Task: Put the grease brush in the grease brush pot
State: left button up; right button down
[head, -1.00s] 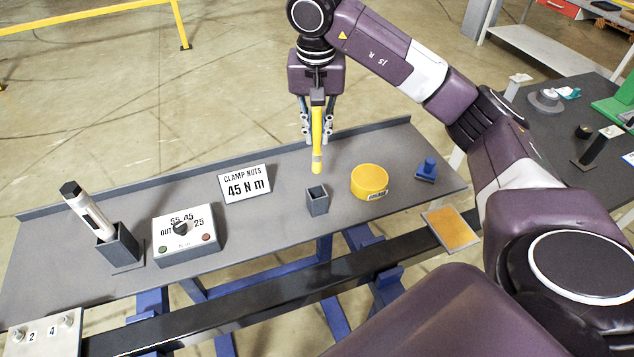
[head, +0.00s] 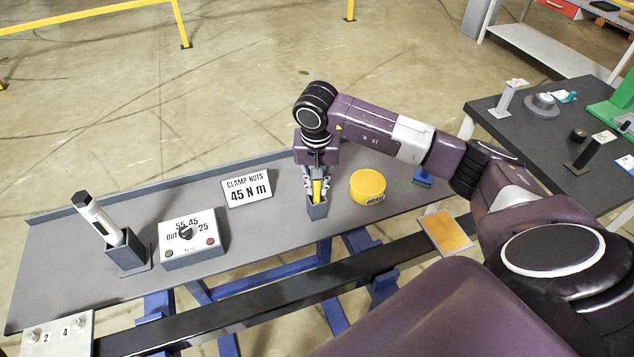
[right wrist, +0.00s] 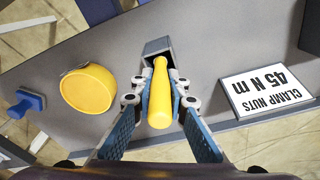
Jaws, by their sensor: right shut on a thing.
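The grease brush (head: 317,188) has a yellow handle and points down, its lower end inside the small grey square pot (head: 317,210) on the bench. In the right wrist view the yellow handle (right wrist: 160,92) runs down into the mouth of the grey pot (right wrist: 156,46). My right gripper (head: 316,186) is shut on the brush handle just above the pot, its fingers (right wrist: 160,100) on both sides of the handle. The brush's lower tip is hidden inside the pot. My left gripper is not in view.
A yellow round tin (head: 367,186) stands just right of the pot. A "CLAMP NUTS 45 N m" sign (head: 248,190), a control box (head: 192,238) and a holder with a white-and-black tool (head: 127,250) stand to the left. A blue stamp-like thing (right wrist: 27,102) is beyond the tin.

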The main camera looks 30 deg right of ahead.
jog(key=c, duration=1.9)
grip_release()
jog(key=shift+f, duration=0.1)
jog(key=shift+r, duration=0.2)
jog(key=shift+r+b, duration=0.3)
jog(key=r+b, duration=0.1)
jog(key=r, duration=0.2)
jog(key=r+b, duration=0.1)
jog(key=r, duration=0.3)
jog(key=s+a+r+b, duration=0.1)
jog(key=r, duration=0.2)
jog(key=shift+r, duration=0.2)
jog(key=shift+r+b, duration=0.3)
jog(key=shift+r, duration=0.15)
jog(key=shift+s+f, duration=0.1)
